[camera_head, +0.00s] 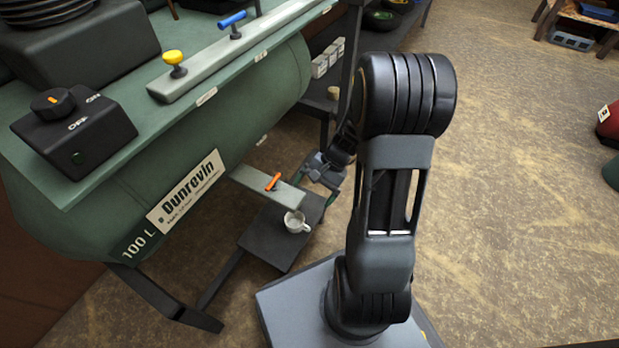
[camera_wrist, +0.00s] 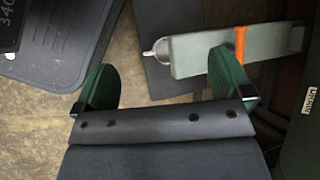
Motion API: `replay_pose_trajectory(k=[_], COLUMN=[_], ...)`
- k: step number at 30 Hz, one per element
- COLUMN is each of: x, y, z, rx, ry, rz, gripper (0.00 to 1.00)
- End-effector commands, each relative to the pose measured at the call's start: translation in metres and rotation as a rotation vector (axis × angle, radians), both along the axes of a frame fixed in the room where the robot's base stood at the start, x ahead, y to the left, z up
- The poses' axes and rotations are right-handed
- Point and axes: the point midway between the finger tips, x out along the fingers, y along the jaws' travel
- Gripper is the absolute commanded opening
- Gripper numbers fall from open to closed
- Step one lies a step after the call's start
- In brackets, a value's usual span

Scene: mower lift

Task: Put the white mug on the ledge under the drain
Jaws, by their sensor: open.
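The white mug (camera_head: 297,222) sits upright on the dark ledge (camera_head: 268,243), near its right side, below the front of the drain block (camera_head: 250,187) with the orange handle (camera_head: 273,181). In the wrist view the mug (camera_wrist: 157,51) is mostly hidden behind the drain block (camera_wrist: 190,55); its rim and what looks like a handle stick out at the block's left end. My gripper (camera_head: 317,190) is above and beside the mug, apart from it. In the wrist view my gripper (camera_wrist: 164,66) is open, its two green fingers wide apart with nothing between them.
The green tank (camera_head: 180,195) with its Dunrovin plate stands left of my arm. The ledge's support bar (camera_head: 222,280) runs down to the tank's leg. A DRAIN label (camera_wrist: 309,101) shows at the right of the wrist view. Open floor (camera_head: 520,200) lies to the right.

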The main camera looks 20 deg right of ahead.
Motion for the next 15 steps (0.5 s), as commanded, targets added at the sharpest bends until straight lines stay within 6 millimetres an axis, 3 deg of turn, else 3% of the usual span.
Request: replay_pose_trajectory(k=[1, 6, 15], x=[-0.003, -0.021, -0.045], y=[0.008, 0.025, 0.038], z=[0.019, 0.067, 0.121], rx=[-0.063, -0.275, -0.545], ry=[-0.054, -0.222, -0.472], rz=[0.089, 0.361, 0.663], gripper=[0.98, 0.98, 0.98])
